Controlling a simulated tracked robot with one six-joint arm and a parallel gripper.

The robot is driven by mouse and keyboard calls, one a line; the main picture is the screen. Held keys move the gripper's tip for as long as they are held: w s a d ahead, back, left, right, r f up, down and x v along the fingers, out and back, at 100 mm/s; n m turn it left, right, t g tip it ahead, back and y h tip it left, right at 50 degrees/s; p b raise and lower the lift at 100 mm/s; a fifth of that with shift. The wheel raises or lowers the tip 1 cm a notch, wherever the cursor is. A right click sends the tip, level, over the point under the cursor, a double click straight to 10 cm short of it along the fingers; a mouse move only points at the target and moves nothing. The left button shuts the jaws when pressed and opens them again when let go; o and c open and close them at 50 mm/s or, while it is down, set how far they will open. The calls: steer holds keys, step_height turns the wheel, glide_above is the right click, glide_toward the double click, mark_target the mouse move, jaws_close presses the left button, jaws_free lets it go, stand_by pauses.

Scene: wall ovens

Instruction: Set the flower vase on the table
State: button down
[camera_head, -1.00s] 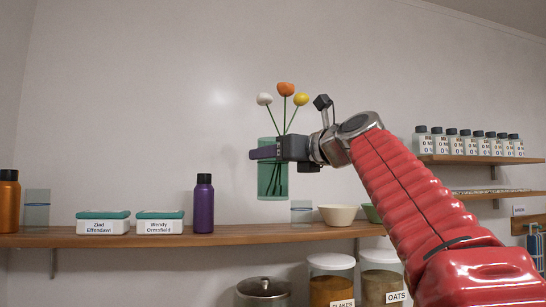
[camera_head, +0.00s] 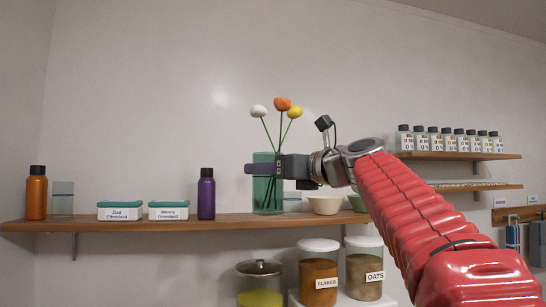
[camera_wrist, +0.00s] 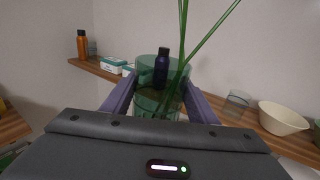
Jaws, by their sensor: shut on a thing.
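The flower vase (camera_head: 268,197) is a green glass vessel with a white, an orange and a yellow flower on green stems. My gripper (camera_head: 264,168) is shut on the vase near its upper part and holds it upright. In the head view the vase shows in front of the wooden shelf; I cannot tell whether its base touches anything. In the wrist view the vase (camera_wrist: 150,70) is between my purple fingers, with stems rising past the camera. A table is not clearly recognisable in either view.
The wall shelf (camera_head: 150,223) holds an orange bottle (camera_head: 36,195), white boxes with green lids (camera_head: 168,211), a purple bottle (camera_head: 206,195) and a cream bowl (camera_head: 325,205). Below stand a lidded pot (camera_head: 260,284) and jars marked FLAKES (camera_head: 318,270) and OATS (camera_head: 364,265).

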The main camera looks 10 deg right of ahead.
steer(key=d+f+n+g+y, duration=0.1)
steer(key=d+f, duration=0.3)
steer(key=f, duration=0.8)
steer(key=w+d+f+n+y, duration=0.1)
steer(key=d+f, duration=0.2)
steer(key=f, duration=0.9)
steer(key=d+f+g+y, duration=0.1)
steer(key=d+f, duration=0.3)
steer(key=f, duration=0.8)
steer(key=s+d+f+m+t+h, duration=0.1)
steer(key=s+d+f+m+h, duration=0.1)
steer(key=s+d+f, duration=0.4)
steer(key=s+d+f+m+t+h, duration=0.1)
steer(key=s+d+f+h, duration=0.3)
steer(key=f, duration=0.9)
steer(key=s+d+f+m+t+h, duration=0.2)
steer(key=s+d+f+m+h, duration=0.1)
steer(key=s+d+f, duration=0.6)
steer(key=shift+s+d+f+m+h, duration=0.15)
steer(key=shift+d+f+m+h, duration=0.25)
steer(key=shift+d, duration=0.45)
